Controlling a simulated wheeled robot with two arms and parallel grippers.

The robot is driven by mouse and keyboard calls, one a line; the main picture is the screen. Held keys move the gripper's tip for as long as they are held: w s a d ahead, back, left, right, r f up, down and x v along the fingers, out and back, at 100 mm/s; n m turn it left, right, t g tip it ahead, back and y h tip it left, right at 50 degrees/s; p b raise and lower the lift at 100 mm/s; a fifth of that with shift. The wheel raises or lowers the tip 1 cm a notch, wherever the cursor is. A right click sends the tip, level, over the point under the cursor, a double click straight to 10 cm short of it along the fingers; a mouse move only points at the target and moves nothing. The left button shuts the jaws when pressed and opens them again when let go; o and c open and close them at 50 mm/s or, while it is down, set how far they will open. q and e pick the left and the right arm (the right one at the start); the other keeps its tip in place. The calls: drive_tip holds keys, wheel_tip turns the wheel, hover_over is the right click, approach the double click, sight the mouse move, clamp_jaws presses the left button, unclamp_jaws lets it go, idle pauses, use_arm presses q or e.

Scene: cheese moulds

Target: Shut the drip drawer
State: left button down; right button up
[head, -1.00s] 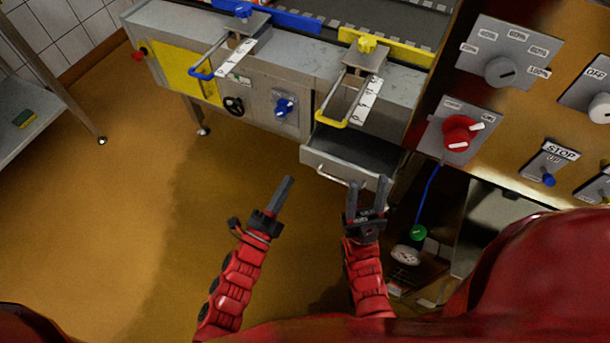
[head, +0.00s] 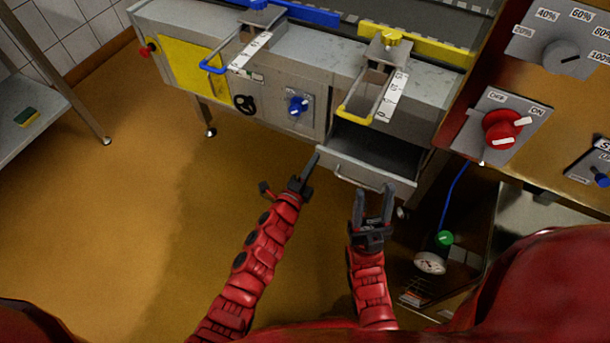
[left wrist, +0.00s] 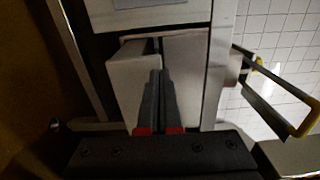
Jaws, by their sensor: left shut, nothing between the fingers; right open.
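The drip drawer (head: 346,168) is a grey metal drawer under the machine's right part, standing open with its dark inside showing. A bar handle (head: 360,184) runs across its front. My left gripper (head: 316,157) is shut and empty, its tips by the drawer's left front corner; I cannot tell whether they touch it. In the left wrist view the shut fingers (left wrist: 160,85) point at pale grey metal surfaces. My right gripper (head: 374,190) is open and empty, in front of the drawer's handle side; its fingertips overlap the handle's right end in the picture.
A control panel with a red knob (head: 503,130) stands to the right, with a pressure gauge (head: 430,263) below. The floor on the left is clear.

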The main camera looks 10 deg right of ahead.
sight(329, 135)
use_arm(q)
drive_tip(key=shift+x, duration=0.75)
drive_tip(key=shift+w, duration=0.1)
drive_tip(key=b+x, duration=0.2)
drive_tip(key=x, duration=0.2)
drive_tip(key=b+x, duration=0.2)
drive_tip(key=x, duration=0.2)
drive_tip(key=shift+w+d+f, duration=0.2)
drive_tip(key=shift+w+d+r, duration=0.2)
drive_tip(key=shift+w+d, duration=0.05)
drive_tip(key=shift+w, duration=0.1)
